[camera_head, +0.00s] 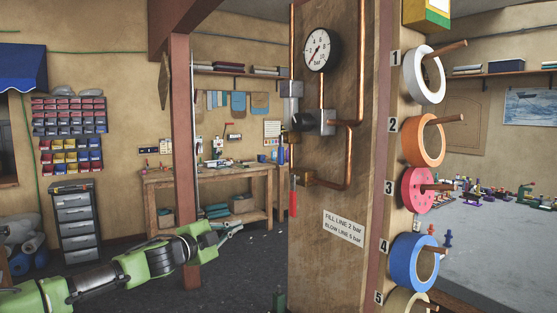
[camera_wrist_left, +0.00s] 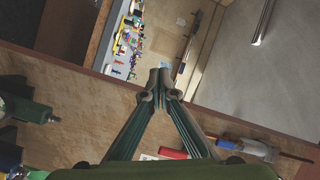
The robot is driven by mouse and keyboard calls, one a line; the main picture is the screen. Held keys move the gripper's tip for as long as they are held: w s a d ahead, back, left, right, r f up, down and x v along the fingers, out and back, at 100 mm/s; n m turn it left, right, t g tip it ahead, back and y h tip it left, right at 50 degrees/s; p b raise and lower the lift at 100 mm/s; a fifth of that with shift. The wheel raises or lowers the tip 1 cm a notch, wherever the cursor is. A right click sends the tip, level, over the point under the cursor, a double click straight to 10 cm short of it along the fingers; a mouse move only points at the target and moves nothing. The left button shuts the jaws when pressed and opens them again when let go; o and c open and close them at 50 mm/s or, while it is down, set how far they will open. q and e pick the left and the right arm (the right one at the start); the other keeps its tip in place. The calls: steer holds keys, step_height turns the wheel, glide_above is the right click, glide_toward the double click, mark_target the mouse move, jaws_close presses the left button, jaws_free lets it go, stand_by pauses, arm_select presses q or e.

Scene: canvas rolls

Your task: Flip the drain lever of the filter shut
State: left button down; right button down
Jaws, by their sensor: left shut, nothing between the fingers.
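A grey fitting with a dark knob (camera_head: 302,122) is mounted on the wooden post, joined to copper pipes. Below it, at the post's left edge, hangs a red part (camera_head: 293,196); I cannot tell whether it is the drain lever or how it is set. My left gripper (camera_head: 238,229) is shut and empty, lower left of the red part and apart from it in the picture. In the left wrist view the gripper's fingertips (camera_wrist_left: 159,84) meet. My right gripper is not in view.
A pressure gauge (camera_head: 321,50) sits high on the wooden post (camera_head: 335,265). Tape rolls, including an orange one (camera_head: 411,140), hang on pegs to the right. A workbench (camera_head: 210,177) stands behind, and a reddish column (camera_head: 181,110) rises beside my left arm.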

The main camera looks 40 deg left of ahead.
mark_target(281, 150)
arm_select(q)
steer(key=s+d+r+m+h, duration=0.2)
steer(key=s+d+r+m, duration=0.1)
steer(key=d+r, duration=0.5)
steer(key=s+d+r+m+h, duration=0.2)
steer(key=s+d+r+m, duration=0.2)
steer(key=r, duration=0.8)
steer(key=s+d, duration=0.2)
steer(key=d, duration=0.2)
steer(key=shift+d+r+t, duration=0.15)
steer(key=shift+r+t, duration=0.05)
steer(key=shift+t, duration=0.1)
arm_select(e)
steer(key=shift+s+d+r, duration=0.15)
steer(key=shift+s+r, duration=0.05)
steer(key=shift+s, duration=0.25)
arm_select(q)
steer(key=shift+w, duration=0.1)
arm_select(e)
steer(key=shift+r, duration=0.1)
